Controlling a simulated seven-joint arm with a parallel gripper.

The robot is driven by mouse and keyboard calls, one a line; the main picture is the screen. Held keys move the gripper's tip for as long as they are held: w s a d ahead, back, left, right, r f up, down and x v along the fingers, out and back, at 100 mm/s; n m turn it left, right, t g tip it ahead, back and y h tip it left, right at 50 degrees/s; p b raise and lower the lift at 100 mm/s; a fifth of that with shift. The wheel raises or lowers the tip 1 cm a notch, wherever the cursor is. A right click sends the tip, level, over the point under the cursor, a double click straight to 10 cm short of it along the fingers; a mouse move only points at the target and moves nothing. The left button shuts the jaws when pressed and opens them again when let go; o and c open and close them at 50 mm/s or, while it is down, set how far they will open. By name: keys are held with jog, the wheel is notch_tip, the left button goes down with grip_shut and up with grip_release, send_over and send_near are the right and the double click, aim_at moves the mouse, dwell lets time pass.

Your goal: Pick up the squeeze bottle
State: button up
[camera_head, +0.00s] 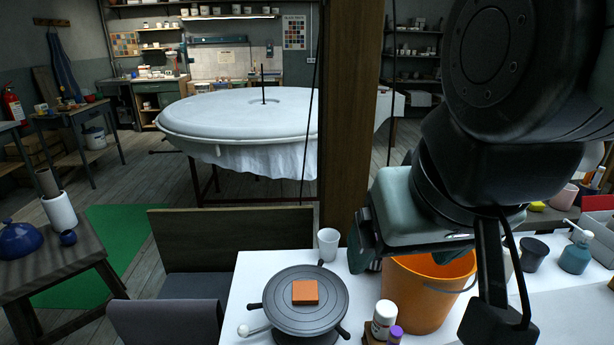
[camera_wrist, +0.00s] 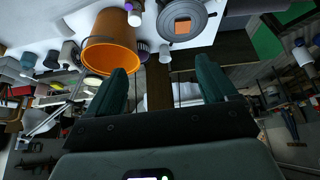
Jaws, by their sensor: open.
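A white bottle (camera_head: 384,318) and a small purple-capped bottle (camera_head: 395,336) stand in front of the bucket.
The orange bucket (camera_head: 408,312) stands below my gripper. Left of it are a grey turntable (camera_head: 282,312) with an orange block (camera_head: 305,292) and a white cup (camera_head: 328,243). A dark cup (camera_head: 534,254) stands beside the teal bottle, and a grey box (camera_head: 602,240) is to its right.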

jog(key=c, duration=0.4)
jog(key=shift+o, duration=0.2)
jog(key=m+g, duration=0.6)
jog(key=m, duration=0.9)
send_over(391, 307)
notch_tip(391, 307, down, 24)
jog(key=shift+a+f, duration=0.1)
notch_tip(391, 307, down, 6)
jog(key=shift+r, duration=0.1)
jog(key=shift+a+f, duration=0.15)
jog(key=shift+f, duration=1.35)
jog(key=shift+a+f, duration=0.15)
jog(key=shift+f, duration=1.3)
